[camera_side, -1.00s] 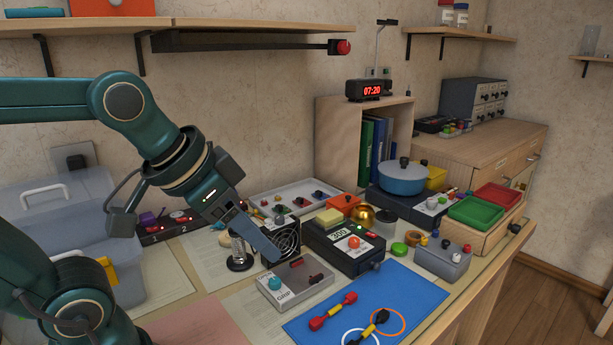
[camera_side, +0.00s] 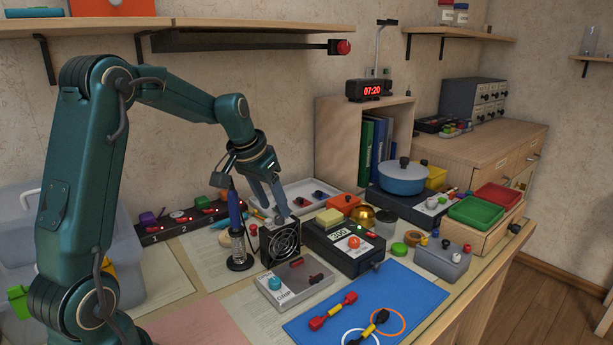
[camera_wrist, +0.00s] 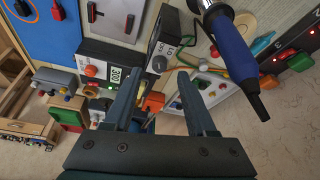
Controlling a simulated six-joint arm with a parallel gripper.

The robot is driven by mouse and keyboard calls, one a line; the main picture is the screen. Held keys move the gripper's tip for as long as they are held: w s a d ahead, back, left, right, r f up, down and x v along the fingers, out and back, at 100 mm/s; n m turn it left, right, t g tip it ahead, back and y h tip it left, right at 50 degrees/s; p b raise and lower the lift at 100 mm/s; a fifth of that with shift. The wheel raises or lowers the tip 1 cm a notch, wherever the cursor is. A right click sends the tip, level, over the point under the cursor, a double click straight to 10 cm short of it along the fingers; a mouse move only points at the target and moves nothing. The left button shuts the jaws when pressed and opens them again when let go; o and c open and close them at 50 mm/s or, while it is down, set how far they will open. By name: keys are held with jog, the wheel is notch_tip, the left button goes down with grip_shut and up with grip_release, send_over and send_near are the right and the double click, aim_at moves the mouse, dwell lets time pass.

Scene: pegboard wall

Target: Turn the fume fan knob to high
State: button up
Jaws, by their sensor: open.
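The fume fan (camera_side: 281,243) is a black box with a round grille, standing upright on the bench. Its grey knob (camera_wrist: 159,64) sits on the top face beside an "LO" label in the wrist view. I cannot read the knob's pointer. My gripper (camera_side: 271,211) points down just above the fan's top in the side view. In the wrist view my gripper (camera_wrist: 157,80) has its fingers spread apart, with the knob showing in the gap beyond the tips. I cannot tell whether a finger touches it. Nothing is held.
A soldering iron (camera_side: 235,210) with a blue handle stands upright in its holder just left of the fan. A black meter box (camera_side: 345,250) is close on the right. A grey box with a teal knob (camera_side: 290,285) lies in front. A tray (camera_side: 312,185) is behind.

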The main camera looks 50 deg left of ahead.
aim_at(280, 220)
jog(key=shift+x, duration=1.35)
grip_shut()
